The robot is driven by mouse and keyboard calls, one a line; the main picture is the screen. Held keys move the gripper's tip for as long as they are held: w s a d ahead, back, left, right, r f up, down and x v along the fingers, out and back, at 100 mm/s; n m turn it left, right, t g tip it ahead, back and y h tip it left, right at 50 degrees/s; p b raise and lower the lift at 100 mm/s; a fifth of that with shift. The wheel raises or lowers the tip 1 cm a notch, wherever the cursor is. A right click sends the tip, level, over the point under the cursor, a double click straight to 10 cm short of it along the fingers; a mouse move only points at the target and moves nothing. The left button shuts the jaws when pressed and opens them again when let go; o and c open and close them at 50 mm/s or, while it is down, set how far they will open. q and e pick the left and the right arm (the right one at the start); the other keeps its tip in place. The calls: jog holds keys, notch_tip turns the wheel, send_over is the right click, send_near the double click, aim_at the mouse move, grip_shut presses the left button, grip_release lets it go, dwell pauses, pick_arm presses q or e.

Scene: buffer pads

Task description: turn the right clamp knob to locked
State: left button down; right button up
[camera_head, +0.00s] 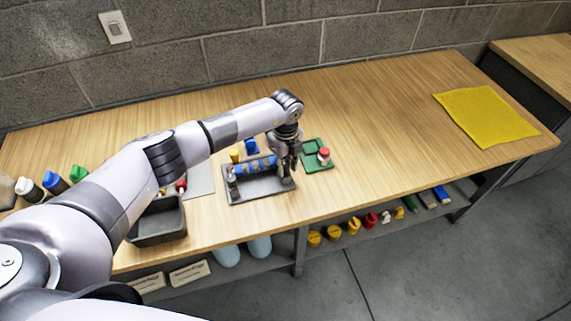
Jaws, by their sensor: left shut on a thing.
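A dark grey fixture (262,192) lies on the wooden table, with a blue cylindrical part (258,166) lying along it. A small grey upright piece (231,184) stands at the fixture's left end. My left gripper (290,167) points down over the right end of the fixture, shut on the right clamp knob there. The fingers hide the knob, so its turn angle cannot be read. My right gripper is not in view.
A green pad (316,148) with a red-topped piece (323,155) lies just right of my gripper. A black bin (158,222) stands left of the fixture. Bottles (53,182) stand far left. A yellow mat (486,115) lies far right; table between is clear.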

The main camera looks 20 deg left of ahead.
aim_at(285, 165)
pick_arm(q)
jog(key=shift+a, duration=0.15)
jog(key=c, duration=1.3)
grip_release()
jog(key=shift+r, duration=0.1)
notch_tip(285, 165, up, 12)
jog(key=shift+f, duration=0.1)
